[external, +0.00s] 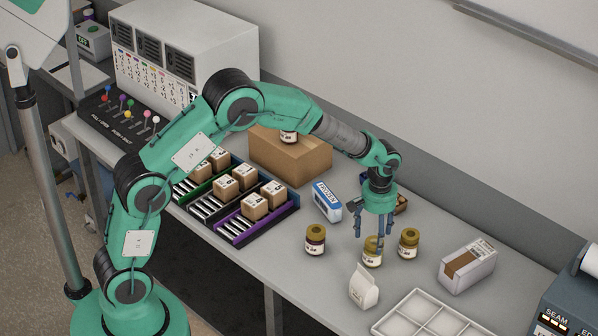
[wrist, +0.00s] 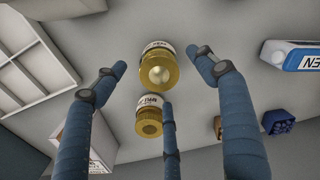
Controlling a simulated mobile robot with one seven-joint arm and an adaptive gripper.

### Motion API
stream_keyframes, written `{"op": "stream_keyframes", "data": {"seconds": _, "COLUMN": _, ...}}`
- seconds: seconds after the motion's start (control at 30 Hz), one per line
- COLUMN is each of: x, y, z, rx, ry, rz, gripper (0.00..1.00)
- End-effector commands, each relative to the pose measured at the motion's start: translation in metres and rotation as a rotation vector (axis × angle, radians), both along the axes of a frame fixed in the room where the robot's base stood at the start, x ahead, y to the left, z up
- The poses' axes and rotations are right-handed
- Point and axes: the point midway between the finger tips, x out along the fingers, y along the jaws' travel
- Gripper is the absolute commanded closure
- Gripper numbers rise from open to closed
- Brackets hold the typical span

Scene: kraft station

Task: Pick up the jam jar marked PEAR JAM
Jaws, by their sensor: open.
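Several small jars with gold lids are in view. One jar (external: 371,256) stands on the bench beneath my gripper (external: 371,236); in the wrist view this jar (wrist: 160,72) shows between my open fingers (wrist: 162,68). A second jar (external: 408,243) stands just right of it, seen in the wrist view (wrist: 149,117) close to the middle finger. My gripper points down, open and empty. The labels are too small or foreshortened to read surely, so I cannot tell which is PEAR JAM.
A white carton (external: 363,288) stands in front of the jars, with a compartment tray (external: 408,304) nearby. A brown-and-white box (external: 467,265) is to the right. A blue-and-white pack (external: 327,201) lies to the left, before the cardboard box (external: 300,160) and racks of small boxes (external: 240,230).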

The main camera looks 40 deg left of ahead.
Motion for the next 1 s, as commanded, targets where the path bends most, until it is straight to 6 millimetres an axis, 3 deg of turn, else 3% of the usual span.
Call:
{"op": "stream_keyframes", "data": {"seconds": 0.2, "x": 0.000, "y": 0.000, "z": -0.020, "rx": 0.000, "ry": 0.000, "rz": 0.000, "gripper": 0.29}}
{"op": "stream_keyframes", "data": {"seconds": 0.67, "x": 0.000, "y": 0.000, "z": -0.025, "rx": 0.000, "ry": -0.001, "rz": 0.000, "gripper": 0.29}}
{"op": "stream_keyframes", "data": {"seconds": 1.0, "x": -0.001, "y": -0.001, "z": -0.060, "rx": 0.001, "ry": 0.001, "rz": 0.000, "gripper": 0.29}}
